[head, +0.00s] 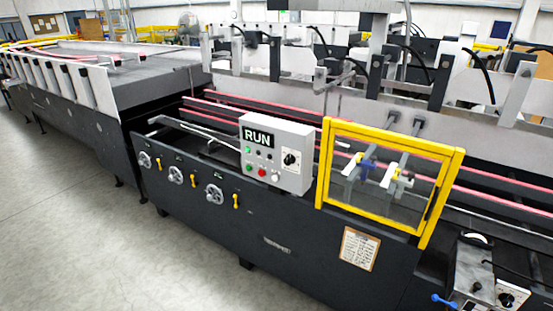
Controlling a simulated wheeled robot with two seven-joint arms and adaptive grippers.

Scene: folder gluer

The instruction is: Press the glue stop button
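A grey control box (278,153) stands on the front rail of the dark machine, left of the yellow-framed guard. Its display (257,136) reads RUN. Below the display are a green button (249,168), a red button (262,172) and a pale button (275,176). A black rotary knob (291,160) sits on the right of the box. A second small panel (511,296) with a dark knob shows at the bottom right, partly cut off by the frame edge. No label lets me tell which button is the glue stop. Neither gripper is in view.
The yellow-framed clear guard (322,163) encloses blue and white fittings. Handwheels (214,194) and yellow levers (236,201) project from the machine's front. A blue-handled lever (445,300) sticks out at the lower right. The grey floor (80,220) at left is clear.

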